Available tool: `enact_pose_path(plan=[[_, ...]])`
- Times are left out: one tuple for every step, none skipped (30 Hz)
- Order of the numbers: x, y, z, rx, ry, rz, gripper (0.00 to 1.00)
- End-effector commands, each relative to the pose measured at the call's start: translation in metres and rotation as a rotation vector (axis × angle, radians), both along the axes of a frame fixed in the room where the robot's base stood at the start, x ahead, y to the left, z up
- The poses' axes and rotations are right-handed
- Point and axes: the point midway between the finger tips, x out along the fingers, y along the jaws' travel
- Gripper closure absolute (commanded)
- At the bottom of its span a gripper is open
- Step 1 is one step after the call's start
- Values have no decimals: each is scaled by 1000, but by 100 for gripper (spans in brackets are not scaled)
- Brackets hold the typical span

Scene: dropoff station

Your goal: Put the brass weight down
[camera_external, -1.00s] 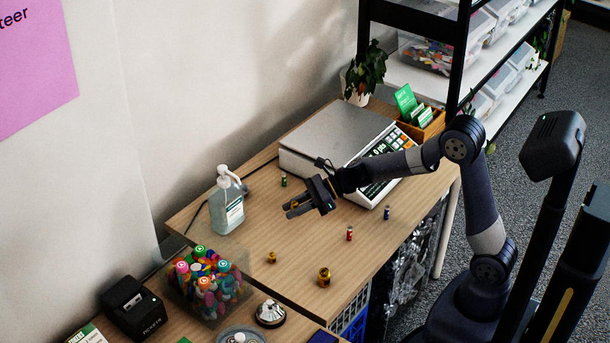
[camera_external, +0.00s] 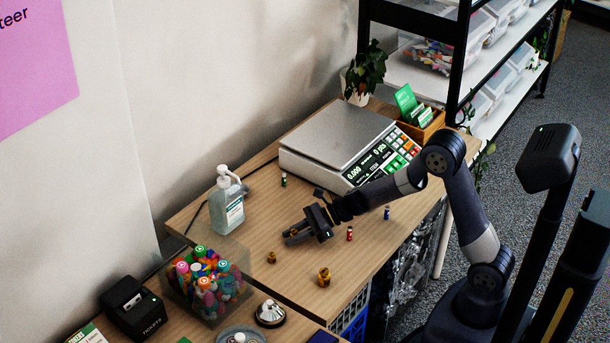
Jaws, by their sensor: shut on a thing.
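My gripper (camera_external: 290,237) is low over the wooden table, its fingers pointing left. It is shut on a small brass weight (camera_external: 294,233), which shows only as a bit of yellow between the dark fingers. I cannot tell whether the weight touches the table. Two other brass weights stand upright on the table in front of the gripper: a small one (camera_external: 271,257) and a larger one (camera_external: 324,277).
A scale (camera_external: 335,135) stands behind the gripper and a pump bottle (camera_external: 227,200) to its left. Small cylinders in green (camera_external: 283,181), red (camera_external: 349,234) and blue (camera_external: 387,213) stand around it.

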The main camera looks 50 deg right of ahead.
Motion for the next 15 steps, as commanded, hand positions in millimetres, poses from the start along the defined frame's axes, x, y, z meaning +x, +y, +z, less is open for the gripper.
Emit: enact_pose_path(plan=[[0, 0, -1, 0, 0, 0, 100], [0, 0, -2, 0, 0, 0, 100], [0, 0, -3, 0, 0, 0, 100], [0, 0, -5, 0, 0, 0, 100], [0, 0, -3, 0, 0, 0, 76], [0, 0, -3, 0, 0, 0, 72], [0, 0, -3, 0, 0, 0, 70], [0, 0, -3, 0, 0, 0, 67], [0, 0, -3, 0, 0, 0, 64], [0, 0, -2, 0, 0, 0, 62], [0, 0, -2, 0, 0, 0, 59], [0, 0, -2, 0, 0, 0, 56], [0, 0, -2, 0, 0, 0, 56], [0, 0, -2, 0, 0, 0, 56], [0, 0, -2, 0, 0, 0, 56]])
